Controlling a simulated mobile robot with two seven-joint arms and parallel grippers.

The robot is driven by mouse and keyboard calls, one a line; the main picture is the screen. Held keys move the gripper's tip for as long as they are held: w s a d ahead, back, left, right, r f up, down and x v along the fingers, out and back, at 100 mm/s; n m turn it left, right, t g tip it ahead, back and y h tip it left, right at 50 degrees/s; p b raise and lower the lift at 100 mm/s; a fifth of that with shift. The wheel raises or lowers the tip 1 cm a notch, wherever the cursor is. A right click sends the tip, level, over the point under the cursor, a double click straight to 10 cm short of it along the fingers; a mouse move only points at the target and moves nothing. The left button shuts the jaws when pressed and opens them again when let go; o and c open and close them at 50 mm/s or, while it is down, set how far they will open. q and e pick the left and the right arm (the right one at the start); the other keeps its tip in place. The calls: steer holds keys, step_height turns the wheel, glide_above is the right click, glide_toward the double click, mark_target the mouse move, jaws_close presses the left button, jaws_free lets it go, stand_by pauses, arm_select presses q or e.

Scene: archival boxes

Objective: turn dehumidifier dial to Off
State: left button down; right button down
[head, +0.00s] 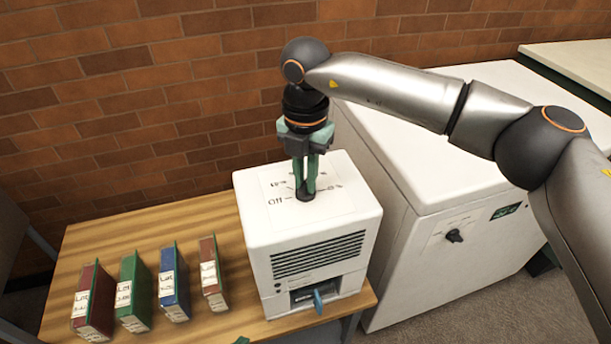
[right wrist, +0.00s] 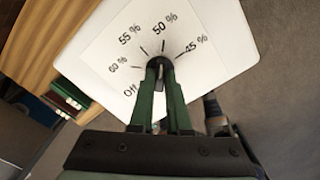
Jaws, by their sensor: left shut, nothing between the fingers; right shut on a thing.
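The dehumidifier (head: 318,238) is a white box on the wooden table, with a vented front. A label on its top carries Off and humidity percentages, and it shows in the right wrist view (right wrist: 108,55). The dark dial (head: 306,195) stands at the label's middle; it also shows in the right wrist view (right wrist: 158,63). My right gripper (head: 305,184) points down from above with its green fingers shut on the dial. The fingers (right wrist: 161,72) cover much of it, so I cannot tell which mark it points to. My left gripper is not in view.
Several upright archival boxes, including a blue one (head: 174,283), stand on the table (head: 130,235) left of the dehumidifier. A blue tab (head: 318,300) sticks out of its front. A large white cabinet (head: 420,275) with its own black knob (head: 454,236) stands to the right. A brick wall (head: 130,110) is behind.

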steer(key=n, duration=0.5)
steer(key=shift+n, duration=0.4)
steer(key=n, duration=0.3)
steer(key=shift+n, duration=0.4)
steer(key=n, duration=0.3)
steer(key=shift+n, duration=0.3)
steer(key=n, duration=0.9)
steer(key=shift+n, duration=2.1)
